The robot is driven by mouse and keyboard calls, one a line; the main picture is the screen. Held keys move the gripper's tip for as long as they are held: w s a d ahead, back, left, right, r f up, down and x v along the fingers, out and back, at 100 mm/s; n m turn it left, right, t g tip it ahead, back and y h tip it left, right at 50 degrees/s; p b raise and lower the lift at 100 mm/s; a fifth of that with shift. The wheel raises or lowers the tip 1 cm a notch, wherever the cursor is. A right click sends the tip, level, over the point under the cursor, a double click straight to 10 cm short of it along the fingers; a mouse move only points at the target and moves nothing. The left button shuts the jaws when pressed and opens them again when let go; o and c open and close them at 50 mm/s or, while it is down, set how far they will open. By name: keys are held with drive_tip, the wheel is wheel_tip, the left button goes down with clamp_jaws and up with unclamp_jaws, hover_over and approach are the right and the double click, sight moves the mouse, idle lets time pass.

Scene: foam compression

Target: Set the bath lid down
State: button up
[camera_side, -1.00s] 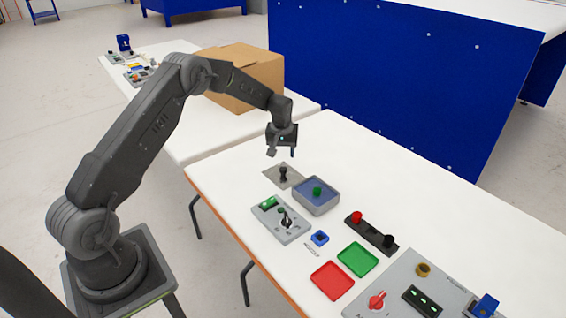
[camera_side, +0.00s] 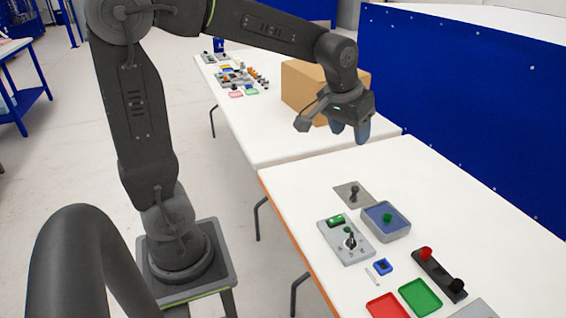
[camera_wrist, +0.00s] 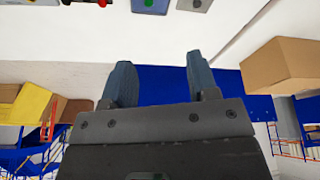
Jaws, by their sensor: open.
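A thin grey square plate with a dark upright knob (camera_side: 354,193) lies flat on the white table and looks like the bath lid. Beside it, apart from it, stands a grey-rimmed basin (camera_side: 386,222) with a blue inside and a green piece in its middle, likely the bath. My gripper (camera_side: 350,133) is open and empty, in the air above and behind the plate. In the wrist view the two fingers (camera_wrist: 159,62) are spread with nothing between them. The basin (camera_wrist: 149,5) and the plate (camera_wrist: 195,4) are cut off at the top edge there.
A grey switch panel (camera_side: 346,240), a small blue block (camera_side: 382,267), a black bar with red and black knobs (camera_side: 440,275), and green (camera_side: 420,297) and red (camera_side: 388,307) trays are nearer. A cardboard box (camera_side: 300,90) stands behind, by a blue partition (camera_side: 460,120).

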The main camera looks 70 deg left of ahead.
drive_tip(key=s+d+m+t, duration=0.1)
drive_tip(key=s+d+m, duration=0.1)
drive_tip(key=s, duration=0.6)
drive_tip(key=s+d+m, duration=0.1)
drive_tip(key=s+d, duration=0.3)
drive_tip(key=s, duration=0.5)
drive_tip(key=shift+s+m+t+h, duration=0.3)
drive_tip(key=shift+m+t+h, duration=0.1)
